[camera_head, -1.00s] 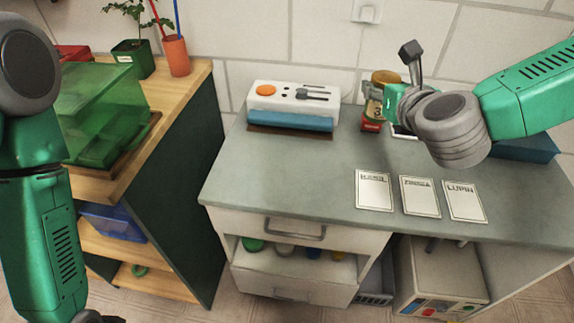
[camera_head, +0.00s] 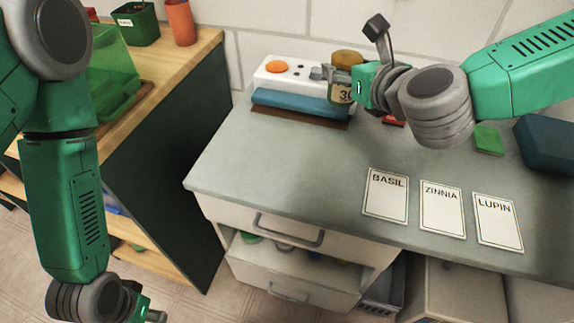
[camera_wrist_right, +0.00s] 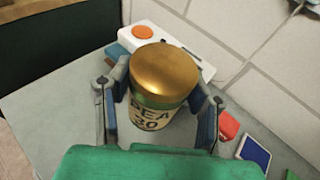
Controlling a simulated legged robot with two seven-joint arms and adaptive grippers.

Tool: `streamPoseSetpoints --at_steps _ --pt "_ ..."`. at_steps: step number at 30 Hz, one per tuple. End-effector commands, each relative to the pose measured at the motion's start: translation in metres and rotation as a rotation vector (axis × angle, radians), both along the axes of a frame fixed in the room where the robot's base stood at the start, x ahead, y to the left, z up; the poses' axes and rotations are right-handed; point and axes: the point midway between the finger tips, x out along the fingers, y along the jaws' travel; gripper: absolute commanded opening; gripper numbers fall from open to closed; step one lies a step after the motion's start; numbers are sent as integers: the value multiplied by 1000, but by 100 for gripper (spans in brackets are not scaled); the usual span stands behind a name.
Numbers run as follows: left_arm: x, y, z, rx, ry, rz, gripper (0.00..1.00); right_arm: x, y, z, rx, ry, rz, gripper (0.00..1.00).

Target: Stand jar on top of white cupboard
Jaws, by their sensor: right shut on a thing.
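The jar has a gold lid and a label reading PEA 30. It shows in the head view (camera_head: 342,90) and upright in the right wrist view (camera_wrist_right: 158,90). My right gripper (camera_head: 340,82) is shut on it, with fingers on both sides of the jar in the wrist view (camera_wrist_right: 160,105). The jar appears held above the grey worktop (camera_head: 300,165), in front of the white device. A white boxy unit (camera_head: 455,285), possibly the cupboard, stands under the worktop, partly cut off. My left gripper (camera_head: 150,316) is at the bottom edge, mostly out of frame.
The white device with an orange button (camera_head: 290,75) stands at the back. BASIL (camera_head: 386,195), ZINNIA (camera_head: 442,208) and LUPIN (camera_head: 497,221) cards lie at the front right. A dark blue box (camera_head: 548,145) sits at right. A drawer below (camera_head: 290,270) is open. The worktop's left part is clear.

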Motion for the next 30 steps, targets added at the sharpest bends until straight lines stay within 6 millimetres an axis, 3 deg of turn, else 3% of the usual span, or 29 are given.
streamPoseSetpoints --at_steps 1,6,12,21,26,30 --pt "0 0 -13 0 0 0 40 -2 14 -12 1 1 36 13" --pt "0 0 -40 0 0 1 40 -13 63 -35 4 -2 185 13" --pt "0 0 -57 0 0 0 40 -26 102 -46 8 -9 305 13" --pt "0 0 -70 0 0 0 40 -29 109 -89 9 -9 329 13" --pt "0 0 -74 0 0 0 40 -29 109 -102 8 -10 328 13" --pt "0 0 -81 0 0 0 40 -29 109 -127 7 -8 329 13"
